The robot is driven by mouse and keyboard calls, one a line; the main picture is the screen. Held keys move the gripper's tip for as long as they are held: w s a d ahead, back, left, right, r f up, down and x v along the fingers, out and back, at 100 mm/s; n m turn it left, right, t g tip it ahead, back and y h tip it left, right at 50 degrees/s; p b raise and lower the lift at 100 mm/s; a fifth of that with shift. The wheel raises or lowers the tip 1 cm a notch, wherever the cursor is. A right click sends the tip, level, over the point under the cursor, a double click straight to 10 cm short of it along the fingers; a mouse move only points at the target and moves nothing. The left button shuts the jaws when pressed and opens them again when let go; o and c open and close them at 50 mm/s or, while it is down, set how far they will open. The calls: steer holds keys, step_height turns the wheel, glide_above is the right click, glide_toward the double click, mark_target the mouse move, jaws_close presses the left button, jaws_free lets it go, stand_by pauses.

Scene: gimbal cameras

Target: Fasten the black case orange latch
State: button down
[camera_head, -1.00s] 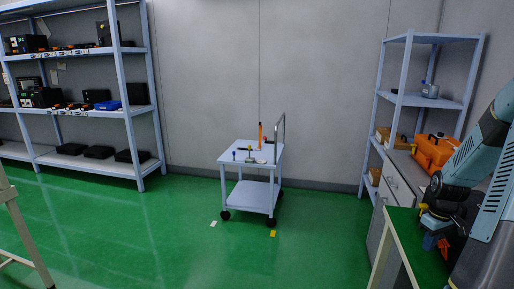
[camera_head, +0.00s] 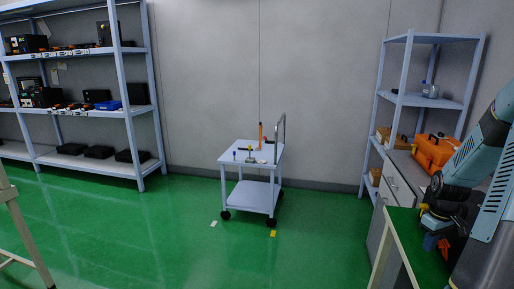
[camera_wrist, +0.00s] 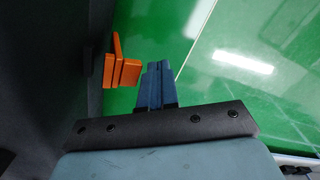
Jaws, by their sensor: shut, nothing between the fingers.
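The black case (camera_wrist: 50,70) fills the left side of the wrist view as a dark wall. Its orange latch (camera_wrist: 122,70) sticks out from that wall, with one flap pointing up in the picture. My gripper (camera_wrist: 156,72) has its blue fingers together and empty, just right of the latch with a small gap visible between them. In the head view my gripper (camera_head: 430,241) is low at the right, above a green tabletop, with the orange latch (camera_head: 444,247) beside it. The case body is mostly hidden by my arm in the head view.
The green table (camera_head: 403,222) has a pale frame at its edge.

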steer(key=shift+s+d, duration=0.15)
steer(key=shift+d, duration=0.35)
stand_by(0.4)
steer(key=shift+a, duration=0.15)
steer(key=shift+w+a, duration=0.2)
steer(key=shift+a, duration=0.45)
steer(key=shift+w+a, duration=0.2)
steer(key=shift+a, duration=0.45)
step_height(320, 180, up, 8)
stand_by(0.6)
